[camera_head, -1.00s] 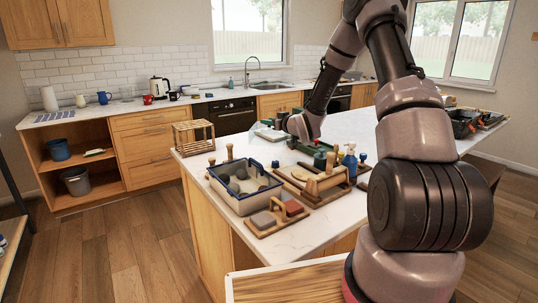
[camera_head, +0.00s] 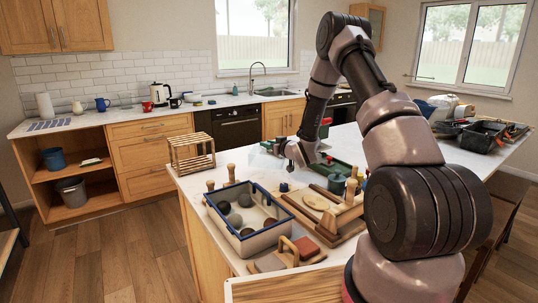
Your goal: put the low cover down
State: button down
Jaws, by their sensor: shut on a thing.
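My gripper (camera_head: 284,151) is at the end of my arm, low over the far part of the white worktop, and is shut. A pale, see-through thing (camera_head: 260,157) shows at its left side, which looks like the low cover. The cover is small and faint here, and my gripper and wrist hide part of it. I cannot tell whether its underside touches the worktop. The fingertips are too small to make out.
A blue-rimmed tub (camera_head: 243,229) with round lumps stands on the near worktop (camera_head: 205,188). A wooden rack (camera_head: 191,152) stands at its left edge. Black bins (camera_head: 478,134) are at the right.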

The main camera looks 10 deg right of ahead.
aim_at(268, 150)
jog(key=shift+f, duration=1.75)
jog(key=shift+f, duration=0.1)
jog(key=c, duration=0.6)
grip_release()
